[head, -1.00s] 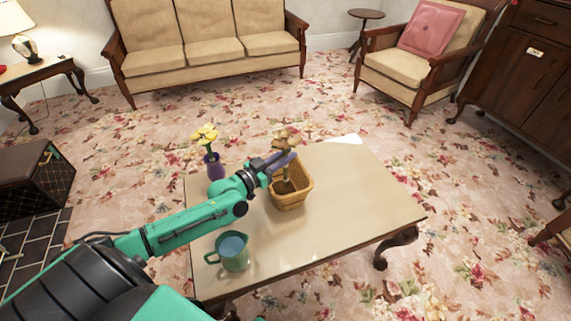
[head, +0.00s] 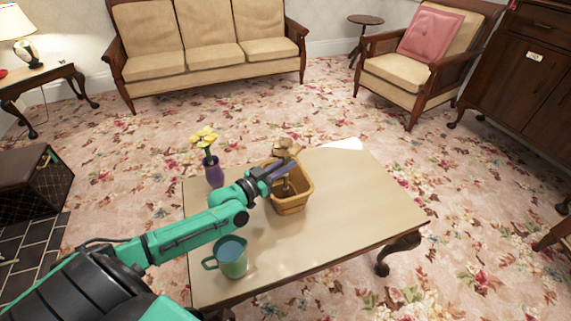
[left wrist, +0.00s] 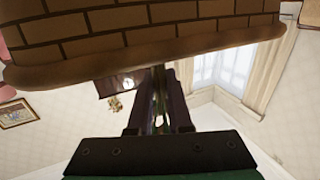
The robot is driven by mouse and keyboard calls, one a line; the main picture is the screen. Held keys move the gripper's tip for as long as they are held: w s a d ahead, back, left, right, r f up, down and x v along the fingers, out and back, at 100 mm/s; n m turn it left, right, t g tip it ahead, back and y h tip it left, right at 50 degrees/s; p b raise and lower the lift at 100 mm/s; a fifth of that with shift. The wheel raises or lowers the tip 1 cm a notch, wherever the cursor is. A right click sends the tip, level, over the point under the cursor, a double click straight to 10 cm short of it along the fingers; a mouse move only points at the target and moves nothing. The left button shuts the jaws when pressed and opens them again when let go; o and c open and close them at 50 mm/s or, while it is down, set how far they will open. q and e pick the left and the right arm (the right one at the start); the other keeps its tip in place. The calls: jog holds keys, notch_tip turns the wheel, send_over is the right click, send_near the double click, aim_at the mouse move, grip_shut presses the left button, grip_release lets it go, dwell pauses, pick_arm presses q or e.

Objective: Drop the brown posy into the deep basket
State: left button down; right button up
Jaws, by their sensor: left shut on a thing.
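The brown posy (head: 284,150) has a tan-brown bloom on a stem, in the head view. My left gripper (head: 284,170) is shut on its stem at the basket's left rim. The deep basket (head: 292,205) is a tan woven box on the coffee table (head: 350,205). The bloom shows above the rim and the lower stem is inside the opening; whether it touches the bottom is hidden. In the left wrist view, the basket's brick-patterned wall (left wrist: 160,25) fills the top, close to the fingers (left wrist: 158,115). My right gripper is not in view.
A purple vase (head: 214,175) with yellow flowers stands left of the basket, near the left gripper's wrist. A green mug (head: 232,260) stands near the table's front left. The table's right half is clear. A white item (head: 345,144) shows at its far edge.

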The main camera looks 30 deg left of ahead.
pick_arm(q)
jog(key=c, duration=0.8)
grip_release()
jog(key=shift+c, duration=0.2)
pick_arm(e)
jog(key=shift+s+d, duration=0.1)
pick_arm(q)
jog(key=shift+s+a+r+p, duration=0.15)
jog(key=shift+s+r+p, duration=0.15)
jog(key=shift+r+p, duration=0.4)
jog(key=p+v, duration=0.3)
jog(key=v, duration=0.8)
jog(key=shift+s, duration=0.2)
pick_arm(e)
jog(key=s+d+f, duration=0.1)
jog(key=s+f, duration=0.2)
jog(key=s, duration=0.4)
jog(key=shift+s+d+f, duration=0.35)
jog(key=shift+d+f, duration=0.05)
pick_arm(q)
jog(key=shift+a+f, duration=0.1)
